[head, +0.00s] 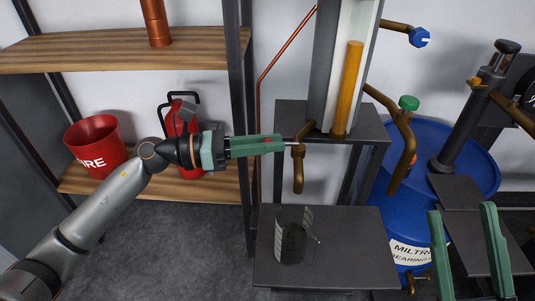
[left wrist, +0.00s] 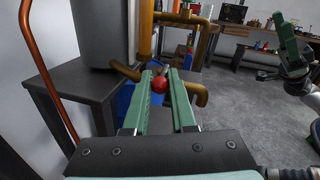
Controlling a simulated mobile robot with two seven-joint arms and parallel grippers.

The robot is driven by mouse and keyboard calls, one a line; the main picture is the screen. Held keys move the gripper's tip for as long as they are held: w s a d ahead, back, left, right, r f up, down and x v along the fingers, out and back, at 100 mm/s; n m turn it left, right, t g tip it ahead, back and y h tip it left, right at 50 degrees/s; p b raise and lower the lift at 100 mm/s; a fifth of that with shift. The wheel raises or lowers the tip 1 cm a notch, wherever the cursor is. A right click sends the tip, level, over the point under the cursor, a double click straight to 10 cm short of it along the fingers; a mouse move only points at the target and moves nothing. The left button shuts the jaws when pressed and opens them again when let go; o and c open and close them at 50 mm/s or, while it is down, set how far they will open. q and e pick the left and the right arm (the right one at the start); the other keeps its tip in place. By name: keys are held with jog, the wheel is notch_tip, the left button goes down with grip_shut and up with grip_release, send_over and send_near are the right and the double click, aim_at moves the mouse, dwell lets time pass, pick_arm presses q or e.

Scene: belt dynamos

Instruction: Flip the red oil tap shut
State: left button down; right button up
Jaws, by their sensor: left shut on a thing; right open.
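The red oil tap's round red knob (left wrist: 159,84) sits between the fingers of my left gripper (left wrist: 164,80) in the left wrist view. In the head view my left gripper (head: 278,143) reaches in level from the left, shut on the knob, which its fingers mostly hide. A thin stem joins the fingertips to the brass tap spout (head: 298,172), which points down. A clear jug (head: 292,236) stands below the spout on the low dark stand (head: 345,255). Whether the valve is open or shut is unclear. My right gripper (head: 465,208) is open and empty at lower right.
An upright gauge with amber oil (head: 347,90) stands behind the tap. A green-knobbed tap (head: 408,103) and a blue-knobbed tap (head: 419,38) are to the right. A red bucket (head: 95,146) and an extinguisher are on the left shelf.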

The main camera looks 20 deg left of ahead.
pick_arm(q)
jog(key=shift+w+a, duration=0.1)
jog(key=shift+w, duration=0.05)
pick_arm(e)
jog(key=shift+s+r+n+y, duration=0.3)
jog(key=shift+s+n+y, duration=0.2)
jog(key=shift+y, duration=0.2)
pick_arm(q)
jog(key=c, duration=0.7)
grip_release()
jog(key=shift+c, duration=0.2)
jog(key=shift+g, duration=0.3)
jog(key=shift+s+a, duration=0.25)
jog(key=shift+a, duration=0.15)
jog(key=v, duration=1.1)
jog(key=shift+a+f, duration=0.2)
jog(key=shift+a, duration=0.05)
pick_arm(e)
jog(key=shift+f, duration=0.15)
pick_arm(q)
jog(key=shift+s, duration=0.1)
pick_arm(e)
jog(key=shift+a, duration=0.1)
